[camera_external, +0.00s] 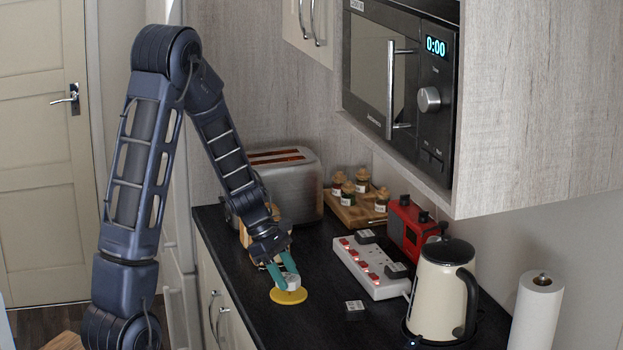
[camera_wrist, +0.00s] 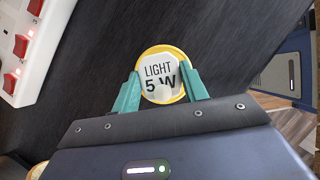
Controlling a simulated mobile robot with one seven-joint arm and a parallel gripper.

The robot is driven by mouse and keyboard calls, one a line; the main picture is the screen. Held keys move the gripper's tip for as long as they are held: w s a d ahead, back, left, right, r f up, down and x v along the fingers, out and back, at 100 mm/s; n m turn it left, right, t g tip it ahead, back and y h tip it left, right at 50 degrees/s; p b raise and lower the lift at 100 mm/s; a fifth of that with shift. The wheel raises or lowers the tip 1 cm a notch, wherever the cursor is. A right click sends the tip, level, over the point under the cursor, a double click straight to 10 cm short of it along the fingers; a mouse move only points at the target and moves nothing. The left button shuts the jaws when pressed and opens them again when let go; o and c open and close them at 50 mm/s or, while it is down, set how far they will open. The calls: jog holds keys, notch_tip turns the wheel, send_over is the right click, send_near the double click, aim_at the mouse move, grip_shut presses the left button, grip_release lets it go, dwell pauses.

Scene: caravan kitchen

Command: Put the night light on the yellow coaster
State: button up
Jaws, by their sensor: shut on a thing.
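The night light (camera_external: 288,283) is a small white block; its face in the wrist view (camera_wrist: 160,74) reads "LIGHT 5 W". My gripper (camera_external: 283,274) has green fingers, which are shut on the night light from both sides. The yellow coaster (camera_external: 289,297) is a round disc on the dark worktop. In the wrist view the coaster's yellow rim (camera_wrist: 163,48) shows around and behind the night light. The night light is over the coaster; I cannot tell whether it touches it.
A white power strip (camera_external: 371,266) with red switches lies to the right, with plugs in it. A small dark block (camera_external: 354,309) lies right of the coaster. A cream kettle (camera_external: 440,288), a red radio (camera_external: 412,226) and a toaster (camera_external: 292,183) stand further off. The worktop's left edge is close.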

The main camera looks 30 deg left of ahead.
jog(key=o, duration=1)
jog(key=shift+f, duration=0.1)
jog(key=v, duration=1.2)
jog(key=s+a+r+m+t+y, duration=0.1)
jog(key=s+r+m+y, duration=0.1)
jog(key=s+r+m, duration=0.3)
jog(key=s+a+r+m+t+y, duration=0.1)
jog(key=s+r+m, duration=0.4)
jog(key=s, duration=0.7)
jog(key=s+a+r+m+t+y, duration=0.1)
jog(key=s+r+m+t+y, duration=0.1)
jog(key=s+r+m, duration=0.3)
jog(key=shift+s+a+m+t+y, duration=0.45)
jog(key=shift+s+m, duration=1.05)
jog(key=shift+s, duration=0.85)
jog(key=shift+d, duration=0.1)
